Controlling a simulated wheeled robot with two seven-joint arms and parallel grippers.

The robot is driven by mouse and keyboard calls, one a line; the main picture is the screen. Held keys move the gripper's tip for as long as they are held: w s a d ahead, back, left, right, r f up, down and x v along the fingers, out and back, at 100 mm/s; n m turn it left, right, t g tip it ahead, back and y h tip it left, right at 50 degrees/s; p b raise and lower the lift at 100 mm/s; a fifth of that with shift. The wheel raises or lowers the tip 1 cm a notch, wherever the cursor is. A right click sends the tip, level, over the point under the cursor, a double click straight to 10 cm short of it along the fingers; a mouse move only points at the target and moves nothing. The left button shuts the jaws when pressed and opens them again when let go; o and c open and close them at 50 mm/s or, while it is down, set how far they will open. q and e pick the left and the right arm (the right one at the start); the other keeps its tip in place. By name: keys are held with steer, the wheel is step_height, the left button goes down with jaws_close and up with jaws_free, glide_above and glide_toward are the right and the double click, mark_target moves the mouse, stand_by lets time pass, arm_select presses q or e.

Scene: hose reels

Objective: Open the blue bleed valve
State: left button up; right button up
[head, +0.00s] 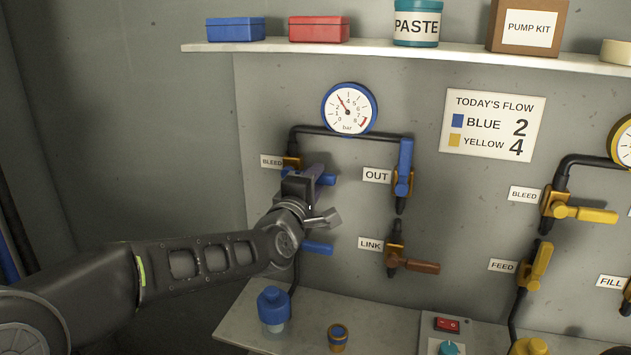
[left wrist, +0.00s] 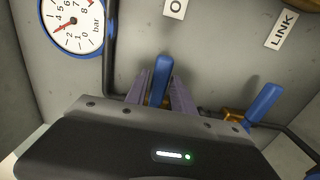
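The blue bleed valve (head: 292,162) is on the wall panel beside its "BLEED" label (head: 271,161). Its blue handle (head: 327,179) points right, across the vertical pipe, and is partly hidden behind my left gripper (head: 302,183). In the left wrist view the handle (left wrist: 160,79) stands between the two fingers of my left gripper (left wrist: 160,92). My right gripper is in neither view.
A lower blue handle (head: 318,248) sits just below my left wrist; it also shows in the left wrist view (left wrist: 264,103). The "OUT" blue valve (head: 404,167) and brown "LINK" handle (head: 417,266) are to the right. A gauge (head: 349,109) hangs above. A shelf edge (head: 450,57) juts out overhead.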

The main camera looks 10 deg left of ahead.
arm_select(q)
jaws_close()
stand_by(1.0)
